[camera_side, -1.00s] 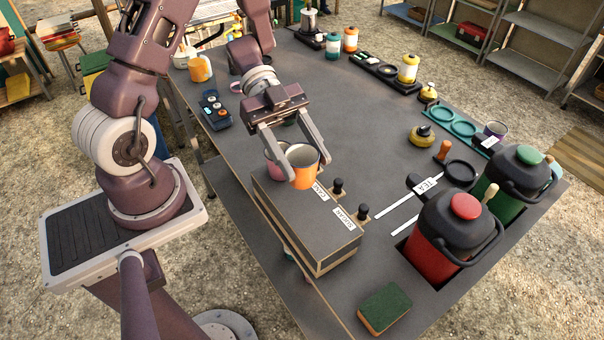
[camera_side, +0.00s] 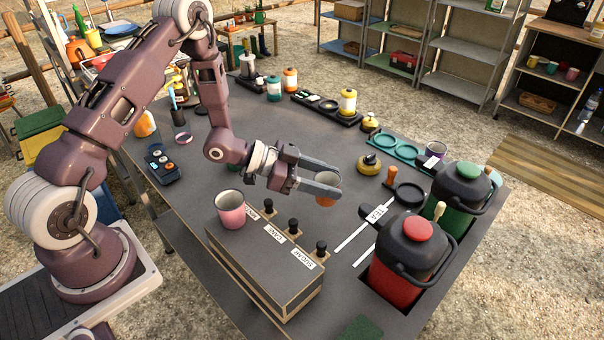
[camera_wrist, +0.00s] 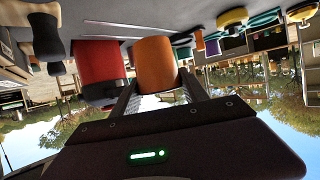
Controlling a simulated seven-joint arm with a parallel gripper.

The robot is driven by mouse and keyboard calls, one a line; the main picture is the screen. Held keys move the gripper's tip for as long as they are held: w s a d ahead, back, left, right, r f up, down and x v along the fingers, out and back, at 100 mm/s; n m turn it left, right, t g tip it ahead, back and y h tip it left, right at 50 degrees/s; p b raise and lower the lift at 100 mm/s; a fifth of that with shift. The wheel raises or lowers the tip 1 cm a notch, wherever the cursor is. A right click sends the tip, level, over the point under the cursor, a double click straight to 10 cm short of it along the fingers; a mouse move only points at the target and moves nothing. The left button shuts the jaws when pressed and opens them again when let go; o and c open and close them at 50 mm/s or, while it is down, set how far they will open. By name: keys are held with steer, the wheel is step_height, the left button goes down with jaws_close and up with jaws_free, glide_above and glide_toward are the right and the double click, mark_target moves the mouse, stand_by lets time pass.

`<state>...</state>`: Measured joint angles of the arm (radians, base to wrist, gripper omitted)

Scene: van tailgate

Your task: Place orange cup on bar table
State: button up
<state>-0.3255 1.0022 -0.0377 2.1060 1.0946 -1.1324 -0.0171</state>
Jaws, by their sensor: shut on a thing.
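The orange cup (camera_side: 326,202) is held between the fingers of my gripper (camera_side: 331,187), over the dark grey bar table (camera_side: 290,125), to the right of the labelled box. The fingers hide its upper part in the side view, and I cannot tell whether its base touches the table. In the wrist view the orange cup (camera_wrist: 156,62) shows clearly between my gripper's fingers (camera_wrist: 160,90), appearing beside the red jug.
A pink cup (camera_side: 231,212) stands on the labelled box (camera_side: 255,262), near several dark knobs. The red jug (camera_side: 402,262) and green jug (camera_side: 462,200) stand to the right. A round black holder (camera_side: 406,196) and yellow pot (camera_side: 369,164) lie beyond the cup. The table's middle is clear.

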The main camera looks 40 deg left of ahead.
mark_target(326, 201)
step_height(326, 201, down, 6)
steer(key=shift+f, duration=0.1)
steer(key=o, duration=1.4)
steer(key=shift+f, duration=0.1)
